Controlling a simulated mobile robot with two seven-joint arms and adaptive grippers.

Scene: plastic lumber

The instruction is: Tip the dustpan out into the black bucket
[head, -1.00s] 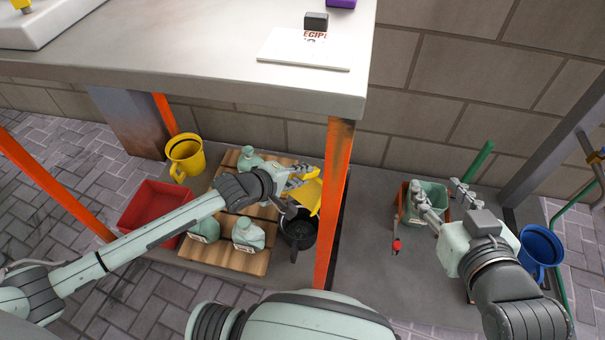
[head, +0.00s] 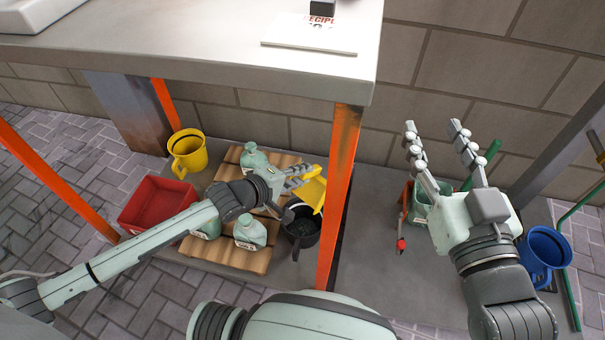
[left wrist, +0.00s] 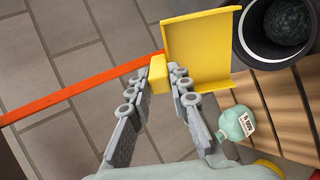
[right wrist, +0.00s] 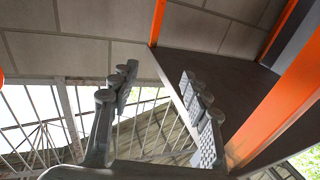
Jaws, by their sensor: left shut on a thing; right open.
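The yellow dustpan (head: 312,190) is held by its handle in my left gripper (head: 297,178), which is shut on it. In the left wrist view the dustpan (left wrist: 200,48) shows an empty-looking pan with its side walls, beside the black bucket (left wrist: 247,50). A dark, rough ball-like clump (left wrist: 288,22) lies inside the bucket. In the head view the black bucket (head: 303,236) stands just below the dustpan. My right gripper (head: 432,128) is open and empty, raised with fingers pointing up toward the wall.
An orange table leg (head: 340,190) stands just right of the dustpan. Pale green bottles (head: 250,232) stand on a wooden pallet (head: 232,258). A red bin (head: 155,203), a yellow jug (head: 187,152) and a blue bucket (head: 545,250) stand around. The grey counter is overhead.

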